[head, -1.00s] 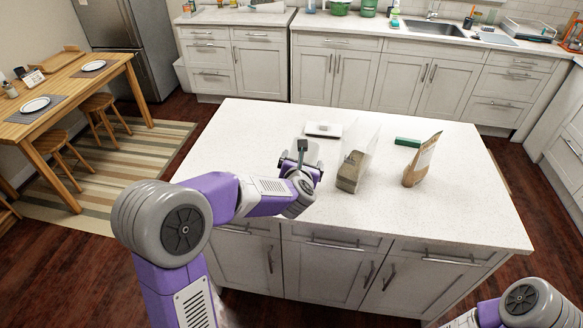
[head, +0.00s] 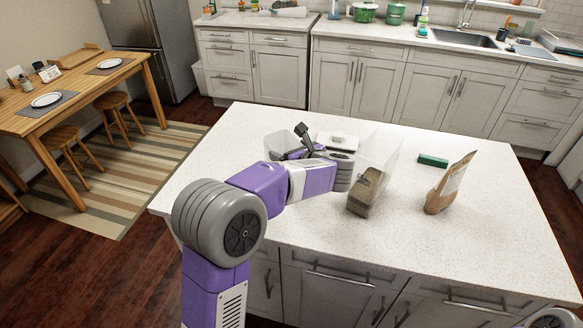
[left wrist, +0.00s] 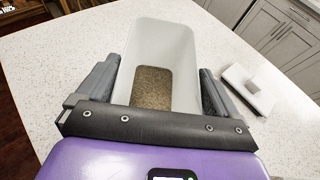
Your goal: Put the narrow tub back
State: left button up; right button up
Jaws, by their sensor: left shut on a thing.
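The narrow tub (head: 279,143), clear-walled, is held by my left gripper (head: 297,143) near the back left of the island. In the left wrist view, the tub (left wrist: 180,40) sits between the two fingers of my left gripper (left wrist: 158,80), with brown grain (left wrist: 152,86) covering its bottom. Whether the tub touches the counter I cannot tell. A second, long clear tub (head: 385,150) with brown contents stands to the right of my left forearm. Only a bit of my right arm shows at the lower right; its gripper is out of view.
A white lid-like piece (head: 337,138) lies behind my left wrist, and it also shows in the left wrist view (left wrist: 240,88). A brown paper bag (head: 448,188) stands tilted at the right, near a green block (head: 433,160). The island top (head: 480,240) is clear at its front right.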

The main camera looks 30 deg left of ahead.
pick_arm(q)
jog(key=shift+f+b, duration=0.5)
jog(key=shift+f, duration=1.75)
jog(key=shift+f, duration=0.1)
jog(key=o, duration=1.2)
jog(key=shift+f+b, duration=0.1)
jog(key=shift+b, duration=0.2)
jog(key=shift+o, duration=0.5)
jog(key=shift+r+p, duration=0.35)
jog(key=shift+p, duration=0.05)
jog(key=p+v, duration=0.1)
jog(key=v, duration=1)
jog(key=shift+s+d, duration=0.25)
jog(key=shift+d, duration=0.1)
